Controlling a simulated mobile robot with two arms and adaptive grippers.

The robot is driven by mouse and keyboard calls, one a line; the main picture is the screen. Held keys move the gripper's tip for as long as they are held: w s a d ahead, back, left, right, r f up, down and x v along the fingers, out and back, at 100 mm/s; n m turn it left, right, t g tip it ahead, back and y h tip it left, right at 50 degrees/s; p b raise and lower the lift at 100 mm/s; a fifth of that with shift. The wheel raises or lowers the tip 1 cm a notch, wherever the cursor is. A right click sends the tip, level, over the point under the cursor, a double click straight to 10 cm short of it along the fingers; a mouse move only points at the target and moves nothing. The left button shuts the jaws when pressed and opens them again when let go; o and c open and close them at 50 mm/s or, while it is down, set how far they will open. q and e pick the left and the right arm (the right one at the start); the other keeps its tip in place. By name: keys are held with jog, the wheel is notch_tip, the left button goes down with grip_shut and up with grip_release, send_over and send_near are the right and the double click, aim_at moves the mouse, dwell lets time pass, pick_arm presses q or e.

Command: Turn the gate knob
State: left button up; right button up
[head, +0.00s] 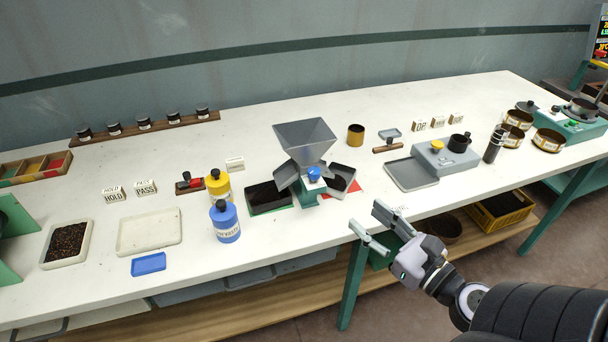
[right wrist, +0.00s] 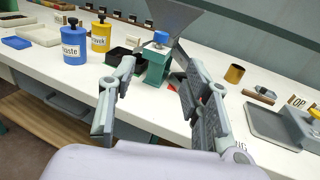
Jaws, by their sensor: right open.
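The gate knob (head: 314,173) is a blue cap on the front of the sorter, below its grey hopper (head: 305,139). The sorter has a green stand (head: 306,196) and two side chutes. In the right wrist view the blue knob (right wrist: 160,38) shows beyond and between my fingers. My right gripper (head: 369,225) is open and empty at the table's front edge, to the right of and nearer than the knob, apart from it. It also shows in the right wrist view (right wrist: 158,110), fingers spread. My left gripper is not in view.
A blue bottle (head: 226,222) and a yellow bottle (head: 218,186) stand left of the sorter. A dark tray (head: 251,207) sits beside the stand on its left. A grey machine with a flat tray (head: 411,174) stands to the right. White table is clear in front of the sorter.

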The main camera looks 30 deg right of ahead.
jog(key=p, duration=0.4)
send_near(318, 175)
jog(key=w+p, duration=0.1)
jog(key=w, duration=0.2)
jog(key=w+p, duration=0.2)
jog(key=w, duration=0.1)
jog(key=w+p, duration=0.1)
jog(key=w, duration=0.2)
jog(key=shift+w+a+r, duration=0.15)
jog(key=shift+a, duration=0.25)
jog(key=shift+w, duration=0.45)
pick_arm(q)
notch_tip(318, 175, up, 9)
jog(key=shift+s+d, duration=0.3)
pick_arm(e)
jog(key=shift+c, duration=0.5)
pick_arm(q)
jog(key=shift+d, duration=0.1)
pick_arm(e)
grip_shut()
